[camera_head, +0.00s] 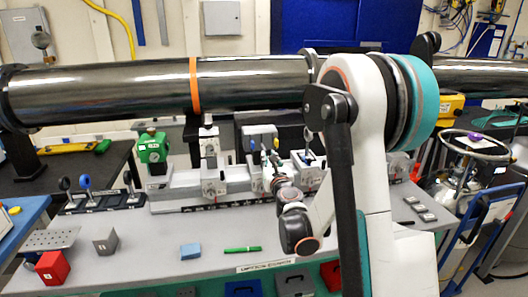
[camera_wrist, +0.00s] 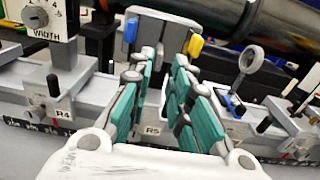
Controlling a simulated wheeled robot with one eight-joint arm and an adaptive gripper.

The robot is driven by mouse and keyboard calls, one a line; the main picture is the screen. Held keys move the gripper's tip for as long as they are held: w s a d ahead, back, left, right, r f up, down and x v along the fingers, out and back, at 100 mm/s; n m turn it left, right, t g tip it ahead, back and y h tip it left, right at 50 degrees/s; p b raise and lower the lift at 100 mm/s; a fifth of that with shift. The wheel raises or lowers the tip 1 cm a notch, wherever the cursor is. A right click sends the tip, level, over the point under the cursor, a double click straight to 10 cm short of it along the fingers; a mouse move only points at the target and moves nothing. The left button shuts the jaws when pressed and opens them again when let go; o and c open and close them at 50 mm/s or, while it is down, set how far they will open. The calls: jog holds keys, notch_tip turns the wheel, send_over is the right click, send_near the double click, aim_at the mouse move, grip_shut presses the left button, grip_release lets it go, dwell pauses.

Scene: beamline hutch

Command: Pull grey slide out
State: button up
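A grey upright block (camera_wrist: 172,32) with a blue knob on its left and a yellow knob on its right stands beyond the fingertips in the wrist view. I take it for the grey slide, but cannot be sure. My gripper (camera_wrist: 164,62) points at it, with its teal fingers on either side of a gap. The fingers partly hide the block's lower part and the carrier marked R5 (camera_wrist: 153,130). I cannot tell whether the fingertips touch it. In the head view my gripper (camera_head: 272,162) is small, over the optics rail, and its grip is not clear.
A carrier marked R4 (camera_wrist: 50,98) stands left of my fingers, and a ring-shaped mount (camera_wrist: 250,60) right. The long black pipe (camera_head: 120,90) runs above the rail. A green box (camera_head: 152,147) stands at the rail's left. A pen (camera_head: 242,250) and blue block (camera_head: 190,251) lie in front.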

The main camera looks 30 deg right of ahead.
aim_at(265, 150)
jog(key=b+x, duration=0.1)
jog(key=x, duration=0.8)
jog(key=shift+b, duration=0.3)
jog(key=shift+c, duration=0.3)
grip_shut()
